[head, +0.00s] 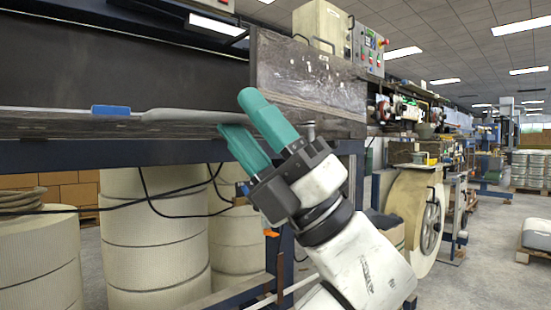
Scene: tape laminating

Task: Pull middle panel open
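A dark flat panel (120,62) spans the upper left of the machine in the head view. A worn, scratched grey metal panel (305,75) stands to its right with a thin handle-like bar on its top edge. I cannot tell for certain which of them is the middle panel. My gripper (237,113) has two teal fingers and points up and to the left, in front of the machine's ledge. The fingers are apart with nothing seen between them. The upper finger overlaps the grey panel's lower left in the picture; contact cannot be told.
A blue object (110,110) and a long grey bar-like piece (190,116) lie on the ledge. Large beige rolls (152,240) stand below, with black cables hanging across. A control box (368,48) sits upper right. A big reel (412,222) stands right. Open floor (480,265) lies further right.

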